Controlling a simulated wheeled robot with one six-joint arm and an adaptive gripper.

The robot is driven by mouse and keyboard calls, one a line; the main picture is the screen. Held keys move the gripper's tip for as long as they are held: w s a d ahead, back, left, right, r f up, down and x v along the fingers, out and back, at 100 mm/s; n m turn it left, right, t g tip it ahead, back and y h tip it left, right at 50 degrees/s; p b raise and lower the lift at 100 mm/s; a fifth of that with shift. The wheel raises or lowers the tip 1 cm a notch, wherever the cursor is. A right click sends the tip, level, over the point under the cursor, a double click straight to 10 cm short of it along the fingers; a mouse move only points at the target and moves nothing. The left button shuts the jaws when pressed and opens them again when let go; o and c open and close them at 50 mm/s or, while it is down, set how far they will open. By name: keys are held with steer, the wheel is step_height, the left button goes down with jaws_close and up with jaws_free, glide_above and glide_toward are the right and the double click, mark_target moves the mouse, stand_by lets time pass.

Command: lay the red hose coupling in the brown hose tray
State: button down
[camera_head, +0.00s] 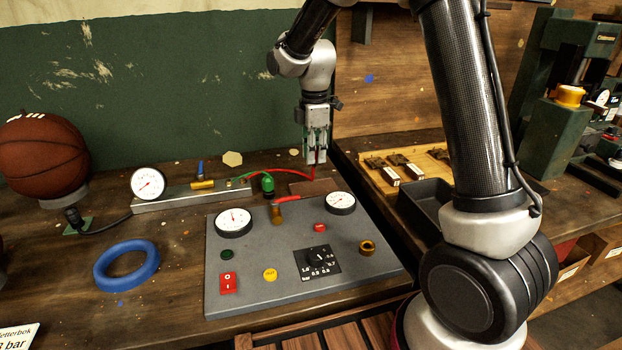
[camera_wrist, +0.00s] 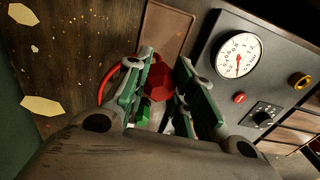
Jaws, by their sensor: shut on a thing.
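The red hose coupling (camera_wrist: 159,82) is between the fingers of my gripper (camera_wrist: 165,78) in the wrist view, and the fingers are shut on it. A red hose (camera_wrist: 108,82) curves beside the gripper. In the head view my gripper (camera_head: 316,160) points down just above the brown hose tray (camera_head: 325,187), behind the grey panel. The coupling is mostly hidden by the fingers there. The flat brown tray (camera_wrist: 163,32) also shows past the fingertips in the wrist view. I cannot tell whether the coupling touches it.
The grey panel (camera_head: 225,270) with gauges, buttons and a brass valve stands right in front of the tray. A metal manifold (camera_head: 185,200) with a green-ended fitting lies to the left. A blue ring (camera_head: 127,265), a basketball (camera_head: 40,155) and a black bin (camera_head: 428,205) are farther off.

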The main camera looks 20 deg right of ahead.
step_height(320, 180, down, 7)
steer(key=shift+r, duration=0.1)
steer(key=shift+d, duration=0.1)
stand_by(0.3)
steer(key=c, duration=1.2)
jaws_free()
steer(key=shift+f, duration=0.2)
steer(key=shift+r, duration=0.15)
